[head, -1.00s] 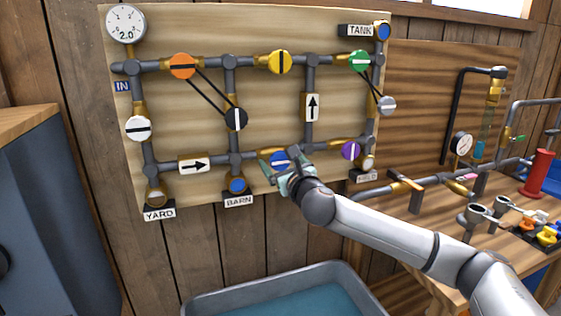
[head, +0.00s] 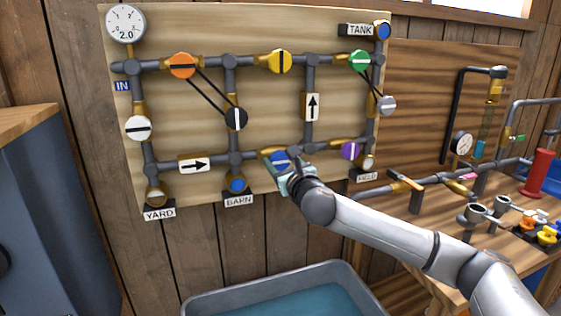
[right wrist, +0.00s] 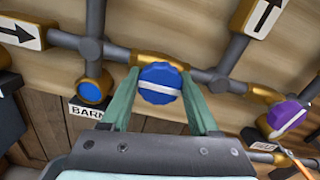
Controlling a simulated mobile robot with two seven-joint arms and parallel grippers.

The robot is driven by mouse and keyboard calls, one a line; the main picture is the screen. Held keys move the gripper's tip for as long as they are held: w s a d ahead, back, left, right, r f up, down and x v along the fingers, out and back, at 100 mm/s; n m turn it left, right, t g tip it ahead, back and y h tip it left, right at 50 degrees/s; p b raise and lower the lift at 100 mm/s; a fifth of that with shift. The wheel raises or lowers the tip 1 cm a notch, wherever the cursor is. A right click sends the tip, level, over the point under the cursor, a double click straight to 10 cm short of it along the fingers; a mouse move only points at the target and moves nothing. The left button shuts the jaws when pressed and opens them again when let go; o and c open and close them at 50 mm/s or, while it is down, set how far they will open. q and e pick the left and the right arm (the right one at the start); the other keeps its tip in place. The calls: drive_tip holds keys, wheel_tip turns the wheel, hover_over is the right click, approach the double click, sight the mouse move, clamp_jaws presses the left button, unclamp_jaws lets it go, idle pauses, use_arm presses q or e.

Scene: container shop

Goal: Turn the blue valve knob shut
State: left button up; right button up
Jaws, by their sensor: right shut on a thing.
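The blue valve knob (head: 279,159) is on the lower pipe run of the wooden board, right of the BARN outlet. In the right wrist view the knob (right wrist: 160,83) shows a white stripe lying roughly along the pipe. My right gripper (right wrist: 160,76) has one finger on each side of the knob and is shut on it. In the head view my right gripper (head: 290,172) covers the knob's lower right part. My left gripper is not in view.
A purple knob (head: 350,151) sits to the right on the same pipe. The BARN outlet (head: 237,185) is to the lower left. A grey tub (head: 340,268) of water stands below. A workbench with fittings is at the right.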

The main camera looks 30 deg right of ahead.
drive_tip(key=m+p, duration=0.2)
drive_tip(key=m, duration=0.1)
drive_tip(key=m+p, duration=0.1)
drive_tip(key=m, duration=0.3)
drive_tip(key=shift+m+p, duration=0.3)
drive_tip(key=shift+m, duration=0.1)
drive_tip(key=m+p, duration=0.1)
drive_tip(key=m, duration=0.4)
drive_tip(key=shift+d+f, duration=0.1)
drive_tip(key=m+p, duration=0.1)
drive_tip(key=m, duration=0.4)
idle(0.5)
drive_tip(key=o, duration=1.4)
drive_tip(key=shift+c, duration=0.2)
drive_tip(key=shift+s, duration=0.15)
drive_tip(key=b+v, duration=0.1)
drive_tip(key=v, duration=1.1)
drive_tip(key=shift+s+b, duration=0.2)
drive_tip(key=shift+b, duration=0.1)
